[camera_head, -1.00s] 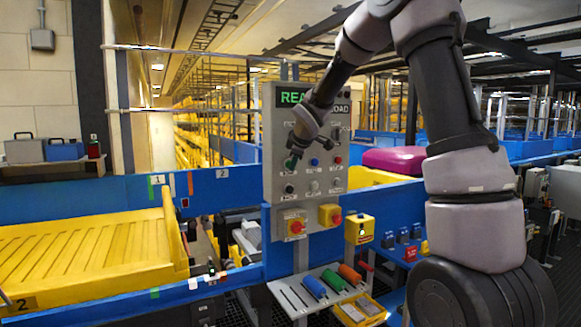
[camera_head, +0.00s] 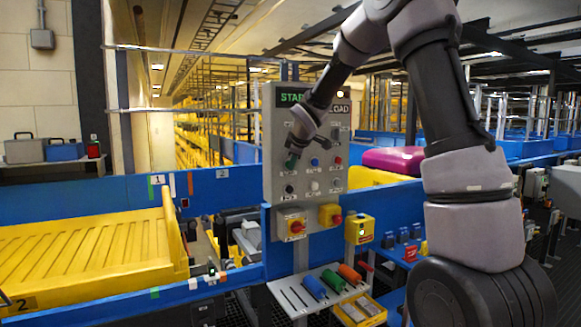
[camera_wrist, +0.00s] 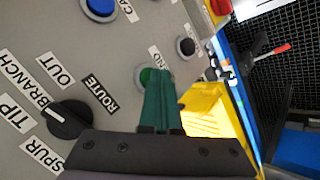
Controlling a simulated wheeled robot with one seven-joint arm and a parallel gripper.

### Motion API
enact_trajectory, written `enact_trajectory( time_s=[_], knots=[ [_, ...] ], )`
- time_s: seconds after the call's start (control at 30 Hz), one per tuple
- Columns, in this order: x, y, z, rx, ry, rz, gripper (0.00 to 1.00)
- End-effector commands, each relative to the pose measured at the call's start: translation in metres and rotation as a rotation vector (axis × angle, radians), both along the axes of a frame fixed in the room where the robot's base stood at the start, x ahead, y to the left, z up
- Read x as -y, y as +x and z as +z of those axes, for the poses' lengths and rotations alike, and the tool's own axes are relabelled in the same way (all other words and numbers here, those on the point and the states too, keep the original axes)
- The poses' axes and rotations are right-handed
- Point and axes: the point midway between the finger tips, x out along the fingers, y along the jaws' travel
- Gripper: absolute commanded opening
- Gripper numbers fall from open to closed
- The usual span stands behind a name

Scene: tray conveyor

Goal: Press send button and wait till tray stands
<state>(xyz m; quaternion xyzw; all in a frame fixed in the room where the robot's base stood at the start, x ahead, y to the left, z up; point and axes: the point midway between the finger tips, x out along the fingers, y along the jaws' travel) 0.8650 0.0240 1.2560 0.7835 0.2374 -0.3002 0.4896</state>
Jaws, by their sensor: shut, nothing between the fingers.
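My gripper (camera_head: 292,160) is shut and empty at the panel's left side. In the wrist view, my gripper's green fingers (camera_wrist: 160,95) point at the panel, with their tips at a green button (camera_wrist: 146,74). The fingers partly cover that button and its label, which seems to end in "ND". The tips appear to touch it; how far it is pressed is hidden. A yellow tray (camera_head: 90,250) lies on the blue conveyor at left.
A route knob (camera_wrist: 68,120) and a blue button (camera_wrist: 100,7) are close to my fingers. A blue rail (camera_head: 215,285) runs in front of the tray.

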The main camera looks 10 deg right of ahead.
Motion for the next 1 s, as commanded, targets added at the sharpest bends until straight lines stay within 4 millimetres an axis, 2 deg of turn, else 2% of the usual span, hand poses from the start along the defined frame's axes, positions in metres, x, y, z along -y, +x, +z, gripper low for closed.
enact_trajectory(
  time_s=[0.37,0.7,1.0],
  knots=[
    [0.0,-0.001,0.0,0.0,0.0,0.001,0.0],
    [0.005,-0.016,0.001,0.001,0.0,0.0,0.0],
    [0.005,-0.017,0.0,0.0,0.001,0.001,0.0]
  ],
)
